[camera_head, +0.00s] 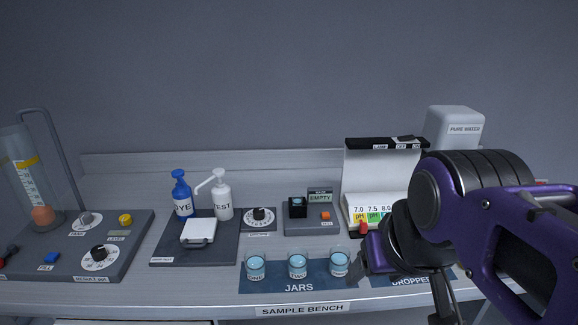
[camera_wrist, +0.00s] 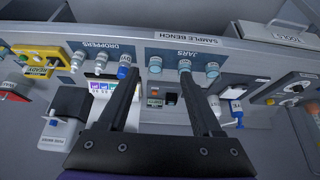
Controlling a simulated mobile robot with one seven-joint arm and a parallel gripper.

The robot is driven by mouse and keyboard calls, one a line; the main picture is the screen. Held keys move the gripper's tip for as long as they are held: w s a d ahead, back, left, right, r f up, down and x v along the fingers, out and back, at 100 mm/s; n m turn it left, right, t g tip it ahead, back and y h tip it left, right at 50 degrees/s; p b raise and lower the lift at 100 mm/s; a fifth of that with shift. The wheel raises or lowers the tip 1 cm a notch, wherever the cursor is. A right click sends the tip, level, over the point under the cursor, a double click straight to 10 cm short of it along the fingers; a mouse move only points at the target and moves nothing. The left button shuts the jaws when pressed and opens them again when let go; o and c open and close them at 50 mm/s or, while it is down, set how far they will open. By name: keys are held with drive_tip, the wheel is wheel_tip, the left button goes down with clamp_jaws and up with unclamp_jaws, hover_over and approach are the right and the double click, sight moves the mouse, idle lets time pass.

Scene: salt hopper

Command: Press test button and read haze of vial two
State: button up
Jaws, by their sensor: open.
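The tester is a grey block (camera_head: 300,228) on the bench with a black well (camera_head: 297,207), an orange button (camera_head: 325,215) marked TEST and a small display (camera_head: 320,195) reading EMPTY. Three glass vials of blue liquid stand on the JARS mat (camera_head: 298,286). The middle vial (camera_head: 297,265) is marked TWO and also shows in the wrist view (camera_wrist: 184,65). My gripper (camera_wrist: 160,72) is open, with nothing between its fingers. It is above the bench, to the right of the vials in the head view. My arm hides part of the DROPPERS area.
A grey pad with a blue DYE bottle (camera_head: 182,194) and a white pump bottle (camera_head: 221,195) is left of the tester. A dial (camera_head: 259,215) stands between. The pH case (camera_head: 382,175) and PURE WATER container (camera_head: 455,128) stand behind my arm. Air above the tester looks clear.

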drive_tip(key=shift+c, duration=0.3)
clamp_jaws()
idle(1.3)
